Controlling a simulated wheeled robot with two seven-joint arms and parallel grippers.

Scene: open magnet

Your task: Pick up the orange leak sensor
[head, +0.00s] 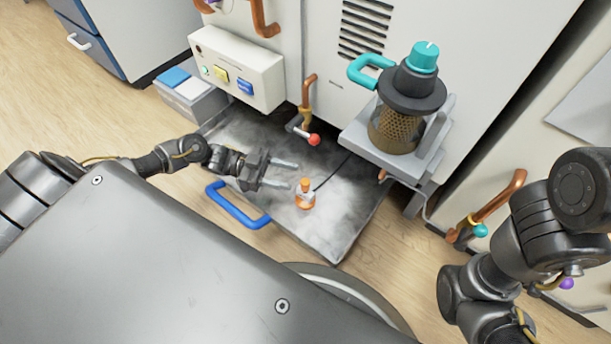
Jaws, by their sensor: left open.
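The orange leak sensor (305,196) stands upright on the grey metal tray (336,230), with a dark cable running from it toward the back. My left gripper (294,174) is open and low over the tray. Its two fingers point right, and their tips are just left of and slightly behind the sensor. Nothing is between the fingers. My right arm is at the right edge of the view, but its gripper cannot be made out.
A blue handle (238,212) sits on the tray's front left edge. Behind are a red-knobbed valve (313,139), a control box with buttons (237,66), and a filter canister with teal cap (400,115) on a shelf. A copper pipe with teal knob (480,230) stands right.

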